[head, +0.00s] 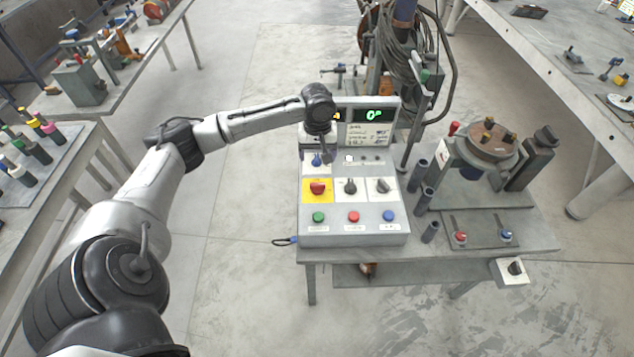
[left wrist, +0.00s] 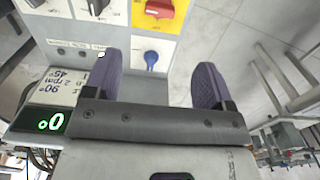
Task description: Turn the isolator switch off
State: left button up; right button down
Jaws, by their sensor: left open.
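The red rotary switch (head: 317,187) on a yellow plate, which looks like the isolator, sits at the left of the control box (head: 352,238). Its red handle (left wrist: 159,8) shows at the top of the left wrist view, turned upside down there. My left gripper (head: 325,158) is over the upper left of the panel, just behind the red switch. Its two dark fingers (left wrist: 158,85) are open. A blue knob (left wrist: 151,60) appears between the fingertips in the left wrist view; I cannot tell whether they touch anything. The blue knob also shows in the head view (head: 315,161).
Two black rotary knobs (head: 350,187) sit right of the red switch. Green (head: 319,217), red and blue buttons line the front. A display (head: 374,115) reading 0° stands behind. A positioner with a round table (head: 490,140) stands right of the box.

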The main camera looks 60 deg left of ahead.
aim_at(317, 184)
pick_arm(q)
notch_tip(317, 184, down, 12)
jog(key=shift+f+b, duration=0.1)
jog(key=shift+b, duration=0.75)
jog(key=shift+f, duration=0.55)
jog(key=shift+c, duration=0.2)
